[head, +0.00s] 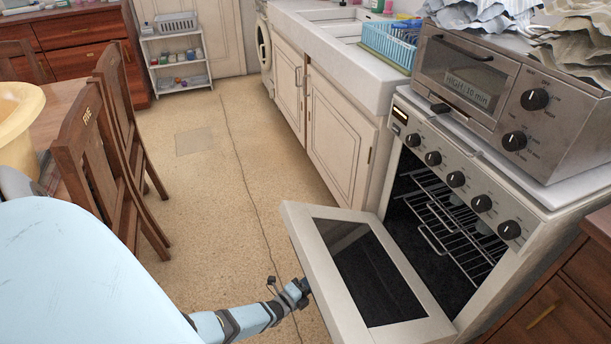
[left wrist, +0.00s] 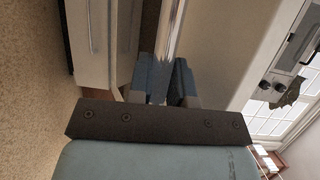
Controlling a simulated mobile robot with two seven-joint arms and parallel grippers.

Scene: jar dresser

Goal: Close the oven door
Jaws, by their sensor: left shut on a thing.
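The white oven door (head: 366,272) with its dark window hangs part-way open, tilted out from the oven (head: 465,205). The dark oven cavity with wire racks (head: 443,225) shows behind it. My left gripper (head: 304,290) is at the outer face of the door, near its left edge, and the door partly hides its fingertips. In the left wrist view, the blue fingers of my left gripper (left wrist: 165,88) are shut on a shiny metal door handle (left wrist: 172,35), one on each side of it. My right gripper is not in view.
A toaster oven (head: 500,95) stands on the stove top, with crumpled sheets (head: 480,14) on it. A wooden drawer unit (head: 560,310) stands right of the oven. White cabinets (head: 335,135) are behind. Wooden chairs (head: 95,165) stand at left. The floor (head: 210,190) between is clear.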

